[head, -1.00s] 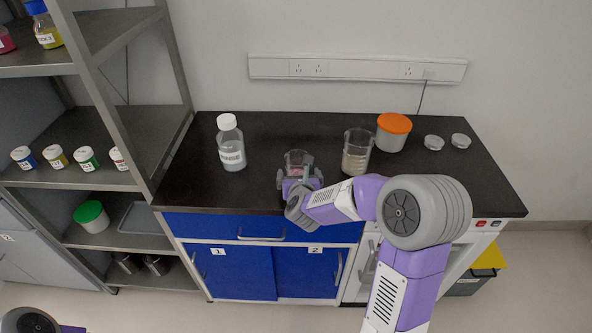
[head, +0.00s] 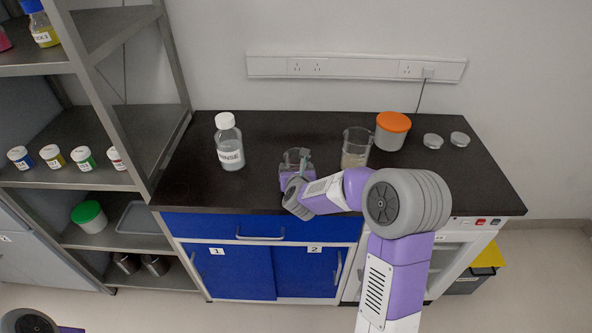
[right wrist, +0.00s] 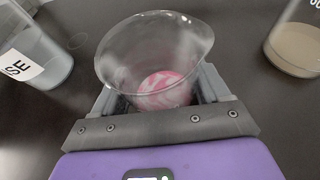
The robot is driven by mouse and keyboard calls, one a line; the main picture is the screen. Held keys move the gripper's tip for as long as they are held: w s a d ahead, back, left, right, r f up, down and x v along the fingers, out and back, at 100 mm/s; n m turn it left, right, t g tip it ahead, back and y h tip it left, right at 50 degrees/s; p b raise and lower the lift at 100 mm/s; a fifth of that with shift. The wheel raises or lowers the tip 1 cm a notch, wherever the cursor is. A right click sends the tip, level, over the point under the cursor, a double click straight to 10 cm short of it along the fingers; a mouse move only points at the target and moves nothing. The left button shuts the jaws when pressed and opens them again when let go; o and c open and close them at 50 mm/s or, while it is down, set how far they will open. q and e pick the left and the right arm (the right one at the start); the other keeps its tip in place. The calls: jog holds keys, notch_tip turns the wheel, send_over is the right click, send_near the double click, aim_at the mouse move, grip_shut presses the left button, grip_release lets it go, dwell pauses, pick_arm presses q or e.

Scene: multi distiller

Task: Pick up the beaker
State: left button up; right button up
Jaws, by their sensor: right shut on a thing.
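A small clear glass beaker (head: 297,156) is at the middle of the dark counter, near its front part. In the right wrist view the beaker (right wrist: 155,50) stands upright with pink and white contents at its bottom. My right gripper (head: 297,172) is shut on it, with one finger on each side; the fingers also show in the right wrist view (right wrist: 160,92). The arm hides part of the beaker's lower side in the head view. I cannot tell whether its base touches the counter. My left gripper is outside the head view.
A larger beaker (head: 355,150) with beige contents stands right of the held one. A labelled white-capped bottle (head: 229,145) stands left. An orange-lidded tub (head: 392,130) and two small clear lids (head: 433,140) are at the back right. A metal shelf (head: 150,100) rises at the left.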

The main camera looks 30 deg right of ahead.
jog(key=shift+r, duration=0.1)
notch_tip(320, 180, up, 10)
jog(key=p, duration=0.3)
jog(key=shift+p, duration=0.35)
dwell(0.5)
dwell(0.5)
